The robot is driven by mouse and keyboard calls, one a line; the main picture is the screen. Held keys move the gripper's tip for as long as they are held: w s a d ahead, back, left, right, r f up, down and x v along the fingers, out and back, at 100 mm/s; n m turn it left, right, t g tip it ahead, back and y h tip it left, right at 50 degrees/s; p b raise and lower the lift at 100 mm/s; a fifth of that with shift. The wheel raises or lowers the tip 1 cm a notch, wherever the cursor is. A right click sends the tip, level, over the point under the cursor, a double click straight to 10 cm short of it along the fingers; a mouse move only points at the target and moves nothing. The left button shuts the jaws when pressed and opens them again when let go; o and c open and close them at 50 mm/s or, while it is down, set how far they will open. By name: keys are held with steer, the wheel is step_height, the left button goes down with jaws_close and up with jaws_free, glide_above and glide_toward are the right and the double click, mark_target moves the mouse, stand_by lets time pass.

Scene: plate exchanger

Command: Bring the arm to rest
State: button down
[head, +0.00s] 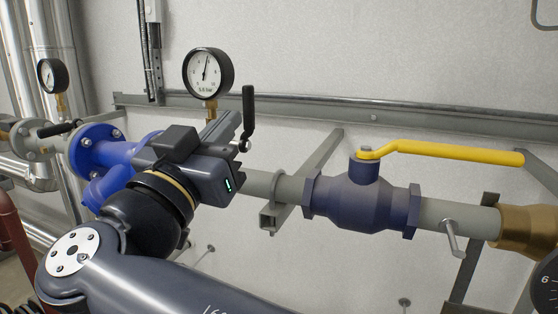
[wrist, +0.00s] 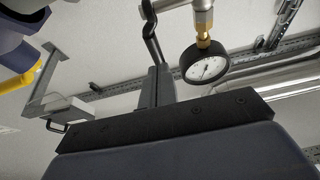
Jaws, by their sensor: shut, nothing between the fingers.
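My gripper (head: 228,124) is at the end of my arm, in front of the pipe line and just below the pressure gauge (head: 208,72) in the head view. Its fingers are together and hold nothing. They show in the wrist view as a narrow grey upright piece (wrist: 156,87). A black lever handle (head: 248,112) stands beside the fingertips in the head view; whether they touch it I cannot tell. The wrist view shows the gauge (wrist: 205,63) to the right of the fingers. My gripper body hides part of the pipe and the gauge's lower fitting.
A blue ball valve (head: 362,200) with a yellow handle (head: 440,152) is on the pipe to the right. A blue flanged fitting (head: 98,150) and another gauge (head: 53,76) are at the left. Grey brackets (head: 300,185) support the pipe close to the wall.

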steer(key=shift+s+a+f+t+h+p, duration=0.15)
steer(key=shift+f+t+p, duration=0.1)
steer(key=shift+t, duration=0.2)
steer(key=shift+s+f+t+h+p, duration=0.15)
steer(key=shift+f+t+p, duration=0.1)
steer(key=shift+t, duration=0.2)
steer(key=shift+f, duration=0.1)
